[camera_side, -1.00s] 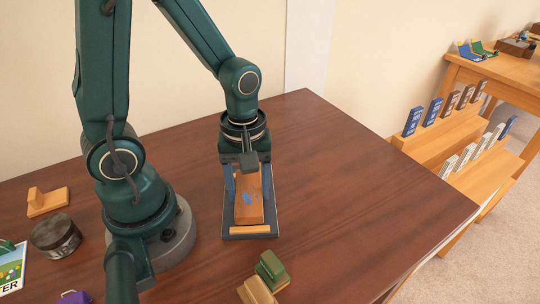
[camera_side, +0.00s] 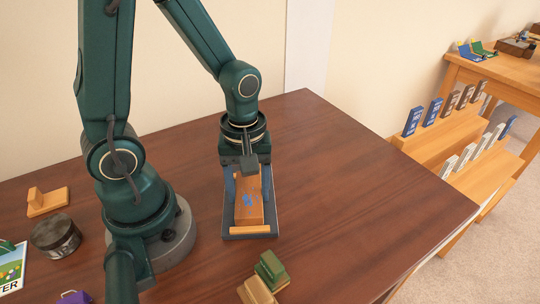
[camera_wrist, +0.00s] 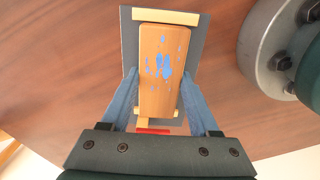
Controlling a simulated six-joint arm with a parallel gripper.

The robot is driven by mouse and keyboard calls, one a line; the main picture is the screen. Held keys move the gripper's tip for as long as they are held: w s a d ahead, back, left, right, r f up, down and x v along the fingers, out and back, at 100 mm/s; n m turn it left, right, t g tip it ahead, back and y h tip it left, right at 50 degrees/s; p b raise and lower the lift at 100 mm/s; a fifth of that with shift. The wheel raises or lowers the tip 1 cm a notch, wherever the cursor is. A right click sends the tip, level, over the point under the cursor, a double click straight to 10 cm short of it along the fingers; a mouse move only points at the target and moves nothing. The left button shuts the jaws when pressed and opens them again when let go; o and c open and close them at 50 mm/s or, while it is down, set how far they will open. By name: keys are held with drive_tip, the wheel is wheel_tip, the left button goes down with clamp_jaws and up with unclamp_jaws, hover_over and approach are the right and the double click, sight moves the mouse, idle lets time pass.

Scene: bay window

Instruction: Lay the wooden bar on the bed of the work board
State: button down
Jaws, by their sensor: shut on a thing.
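The wooden bar (camera_side: 248,210) is orange-brown with blue paint marks. It lies lengthwise over the grey work board (camera_side: 229,231), within its outline, and the wrist view shows the bar (camera_wrist: 160,90) roughly in line with the board (camera_wrist: 197,45). A pale strip (camera_side: 250,229) crosses the board's near end, just beyond the bar's end. My gripper (camera_side: 247,190) points down with its blue fingers on both long sides of the bar, shut on it; the fingers also show in the wrist view (camera_wrist: 159,78). Whether the bar's underside touches the bed is hidden.
A green block (camera_side: 270,267) and a tan block (camera_side: 256,291) stand in front of the board. A round tin (camera_side: 55,236) and a wooden piece (camera_side: 47,202) are at left. A red piece (camera_wrist: 153,131) shows by my gripper. The dark table is clear to the right.

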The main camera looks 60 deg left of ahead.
drive_tip(key=shift+f, duration=0.1)
drive_tip(key=shift+c, duration=0.3)
unclamp_jaws()
drive_tip(key=shift+r, duration=3.5)
